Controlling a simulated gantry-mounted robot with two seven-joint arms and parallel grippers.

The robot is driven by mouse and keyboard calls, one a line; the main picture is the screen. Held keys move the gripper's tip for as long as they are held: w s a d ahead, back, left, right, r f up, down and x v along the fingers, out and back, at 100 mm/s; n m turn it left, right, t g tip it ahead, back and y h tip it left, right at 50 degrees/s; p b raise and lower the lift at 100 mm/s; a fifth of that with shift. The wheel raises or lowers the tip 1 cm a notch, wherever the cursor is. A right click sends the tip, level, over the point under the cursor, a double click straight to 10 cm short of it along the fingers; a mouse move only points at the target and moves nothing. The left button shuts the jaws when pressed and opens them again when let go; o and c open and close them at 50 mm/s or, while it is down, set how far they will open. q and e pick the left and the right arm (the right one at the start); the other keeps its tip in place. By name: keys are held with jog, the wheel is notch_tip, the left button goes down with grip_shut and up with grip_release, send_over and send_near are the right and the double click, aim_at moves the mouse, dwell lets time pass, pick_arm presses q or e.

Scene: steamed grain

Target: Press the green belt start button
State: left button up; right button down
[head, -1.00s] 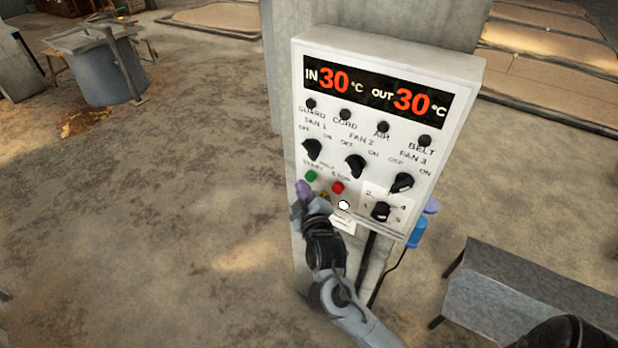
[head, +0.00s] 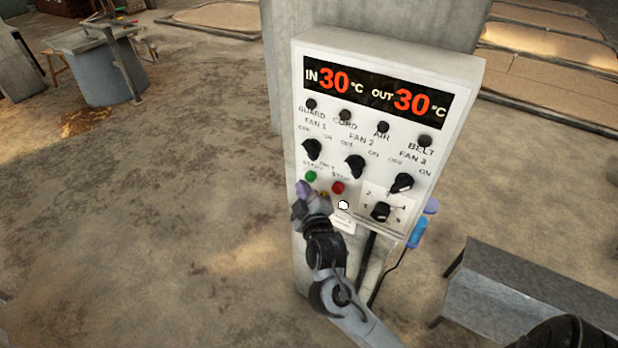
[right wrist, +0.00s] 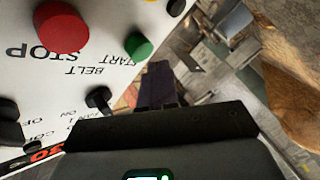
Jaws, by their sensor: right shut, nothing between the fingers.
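The green start button (head: 311,176) is on the lower left of the white control panel (head: 468,70), left of the red stop button (head: 338,187). My right gripper (head: 302,189) is shut and empty at the panel's lower left edge, just below and left of the green button in the head view. In the right wrist view the panel appears upside down. There the closed fingers (right wrist: 158,85) show beside the panel edge, apart in the picture from the green button (right wrist: 138,46); the red button (right wrist: 61,27) is farther left. My left gripper is not in view.
The panel is mounted on a concrete pillar (head: 350,18). Black knobs (head: 355,166) and a rotary selector (head: 381,212) sit close to the buttons. A grey metal bench (head: 530,290) stands at lower right. The floor on the left is open.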

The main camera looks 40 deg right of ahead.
jog(key=shift+d, duration=0.15)
jog(key=shift+w+d, duration=0.1)
jog(key=shift+d, duration=0.2)
